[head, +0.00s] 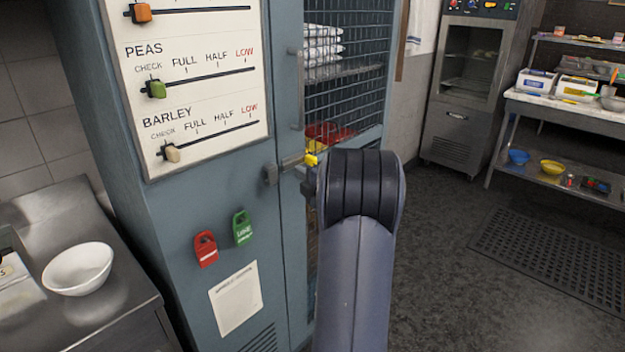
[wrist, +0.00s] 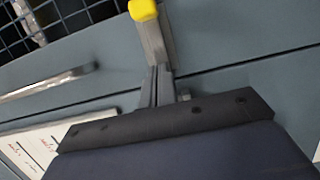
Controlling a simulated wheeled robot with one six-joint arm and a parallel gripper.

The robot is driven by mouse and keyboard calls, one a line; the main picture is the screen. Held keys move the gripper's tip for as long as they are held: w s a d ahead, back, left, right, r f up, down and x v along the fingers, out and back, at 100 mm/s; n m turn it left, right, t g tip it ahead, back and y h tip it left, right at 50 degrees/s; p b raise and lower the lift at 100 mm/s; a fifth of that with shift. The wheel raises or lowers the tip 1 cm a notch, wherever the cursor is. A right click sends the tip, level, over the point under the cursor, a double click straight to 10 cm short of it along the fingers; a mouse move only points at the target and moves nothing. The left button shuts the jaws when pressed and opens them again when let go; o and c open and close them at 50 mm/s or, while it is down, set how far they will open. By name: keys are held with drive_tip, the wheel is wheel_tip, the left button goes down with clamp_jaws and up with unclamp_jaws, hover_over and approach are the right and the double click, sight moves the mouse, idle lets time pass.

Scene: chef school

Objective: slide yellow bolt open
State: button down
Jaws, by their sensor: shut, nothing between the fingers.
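The yellow bolt's knob (head: 311,159) shows on the cabinet door, at the right end of a grey metal bar (head: 292,162). The bar spans the door seam toward a dark grey keeper (head: 270,175) on the left panel. In the wrist view the yellow knob (wrist: 144,9) is at the top, with the bar below it. My gripper (wrist: 158,86) is shut and empty, its fingertips close to the bar's lower part. I cannot tell whether they touch it. In the head view my arm hides most of the gripper.
The blue-grey cabinet (head: 210,190) has a mesh door with a vertical handle (head: 296,90). A white bowl (head: 78,269) sits on the left counter. Floor on the right is open around a dark mat (head: 555,262).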

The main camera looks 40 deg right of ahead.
drive_tip(key=s+b, duration=0.1)
drive_tip(key=s, duration=0.8)
drive_tip(key=shift+a, duration=0.45)
